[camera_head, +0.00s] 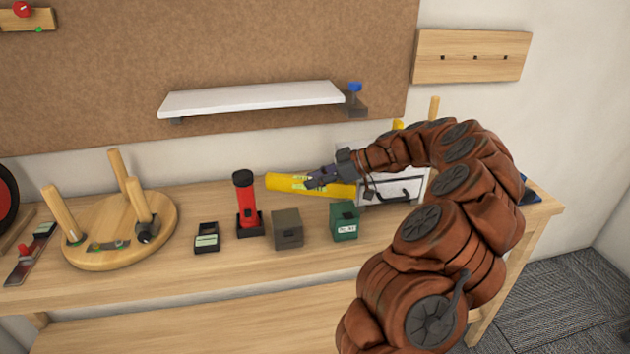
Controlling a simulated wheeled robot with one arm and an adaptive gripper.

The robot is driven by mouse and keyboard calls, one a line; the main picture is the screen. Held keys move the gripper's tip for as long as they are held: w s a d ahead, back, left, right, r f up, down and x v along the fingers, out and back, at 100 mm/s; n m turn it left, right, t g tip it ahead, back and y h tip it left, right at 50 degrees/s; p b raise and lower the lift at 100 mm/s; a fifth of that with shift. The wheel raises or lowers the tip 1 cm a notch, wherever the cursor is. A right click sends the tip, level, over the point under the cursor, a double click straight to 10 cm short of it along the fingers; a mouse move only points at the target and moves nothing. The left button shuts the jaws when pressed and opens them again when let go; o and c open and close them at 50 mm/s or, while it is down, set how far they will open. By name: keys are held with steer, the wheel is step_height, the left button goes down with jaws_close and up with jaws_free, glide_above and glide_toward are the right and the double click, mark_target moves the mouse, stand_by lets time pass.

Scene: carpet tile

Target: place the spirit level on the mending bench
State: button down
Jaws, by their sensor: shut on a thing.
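The spirit level (285,183) is a long yellow bar with green marks, in the middle of the head view. My gripper (316,181) is shut on it near its middle. The level lies roughly level across the picture, above the back part of the mending bench (190,278); I cannot tell whether it touches the top. The bench is a pale wooden table along the wall. The gripper covers part of the level, and its right end is near a white drawer box.
A red and black torch (246,200), a grey box (287,230), a green box (344,222) and a small dark meter (207,238) stand on the bench. An upturned stool (85,262) is at left. A white shelf (255,98) hangs above. The front strip is clear.

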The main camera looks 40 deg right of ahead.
steer(key=shift+f+b, duration=0.25)
steer(key=shift+b, duration=0.2)
steer(key=c, duration=1)
jaws_free()
steer(key=shift+o, duration=0.2)
steer(key=shift+r, duration=0.1)
steer(key=r+p, duration=0.1)
steer(key=p, duration=0.2)
steer(key=shift+r, duration=0.2)
steer(key=b+v, duration=0.1)
steer(key=v, duration=0.4)
steer(key=b+v, duration=0.2)
steer(key=v, duration=0.3)
steer(key=shift+s+d+f, duration=0.1)
steer(key=shift+s+d, duration=0.1)
steer(key=shift+d, duration=0.1)
steer(key=shift+s+d+r, duration=0.3)
steer(key=shift+s, duration=0.15)
